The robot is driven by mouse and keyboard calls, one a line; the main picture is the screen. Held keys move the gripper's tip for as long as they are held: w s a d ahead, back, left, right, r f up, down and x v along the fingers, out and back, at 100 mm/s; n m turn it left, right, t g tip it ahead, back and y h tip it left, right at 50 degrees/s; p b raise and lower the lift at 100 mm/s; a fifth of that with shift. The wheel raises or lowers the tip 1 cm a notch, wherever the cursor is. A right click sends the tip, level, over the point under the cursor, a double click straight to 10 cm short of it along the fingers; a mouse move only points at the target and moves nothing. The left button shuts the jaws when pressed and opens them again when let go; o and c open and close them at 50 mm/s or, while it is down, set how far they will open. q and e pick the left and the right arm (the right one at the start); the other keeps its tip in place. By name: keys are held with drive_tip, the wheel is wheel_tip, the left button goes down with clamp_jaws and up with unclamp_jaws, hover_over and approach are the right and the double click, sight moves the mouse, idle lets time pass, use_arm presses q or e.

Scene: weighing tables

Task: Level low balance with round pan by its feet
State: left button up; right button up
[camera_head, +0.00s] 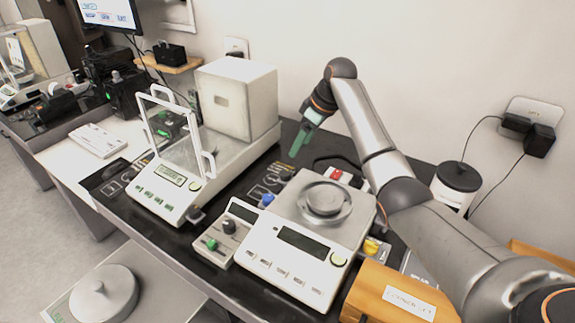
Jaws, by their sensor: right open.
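The low balance (285,267) stands on the dark table, with a round metal pan (325,199) on its flat top. Its front has a dark display, a row of buttons and a small round greenish spot (338,259) that looks like a level bubble. My left gripper is not in view.
A taller balance with a glass draft shield (172,136) stands to the left. A small box with green and black knobs (228,235) sits beside the low balance. A orange box (400,299) and a white jar (456,183) are at the right. Another pan (104,293) is at bottom left.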

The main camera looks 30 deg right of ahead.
sight(285, 173)
drive_tip(key=b+x, duration=0.1)
drive_tip(key=x, duration=1)
drive_tip(key=shift+a+f, duration=0.1)
drive_tip(key=shift+f, duration=0.25)
clamp_jaws()
